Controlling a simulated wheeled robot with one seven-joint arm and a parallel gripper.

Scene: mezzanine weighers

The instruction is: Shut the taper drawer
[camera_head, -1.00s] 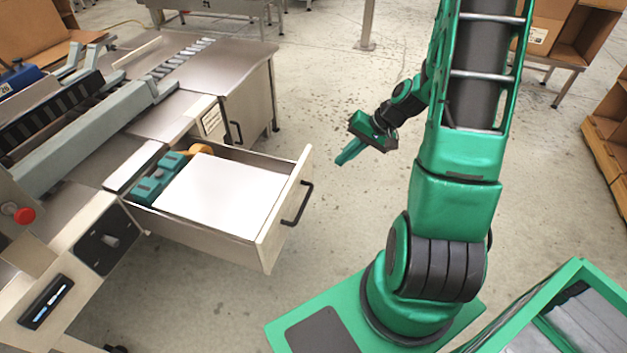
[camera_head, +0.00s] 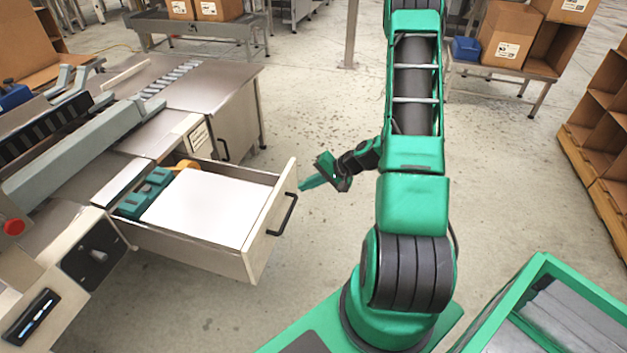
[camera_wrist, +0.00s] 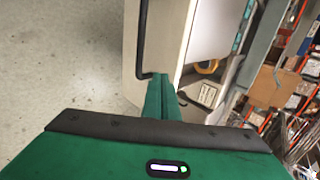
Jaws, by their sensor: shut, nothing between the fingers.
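The taper drawer (camera_head: 258,262) stands pulled out from the steel machine, in the left half of the head view. It has a pale front panel with a black bar handle (camera_head: 283,214). A white sheet or block (camera_head: 205,205), teal parts (camera_head: 146,194) and an orange roll lie inside. My gripper (camera_head: 303,184) is shut and empty, just right of the far end of the drawer front. In the wrist view my fingers (camera_wrist: 163,98) point at the drawer front (camera_wrist: 172,40) by the handle's end (camera_wrist: 142,40). I cannot tell whether they touch it.
The machine's worktop (camera_head: 180,75) and a closed cabinet with a handle (camera_head: 222,130) lie behind the drawer. A red button (camera_head: 14,227) and a black knob sit at left. Cardboard boxes (camera_head: 510,35) stand at the back right.

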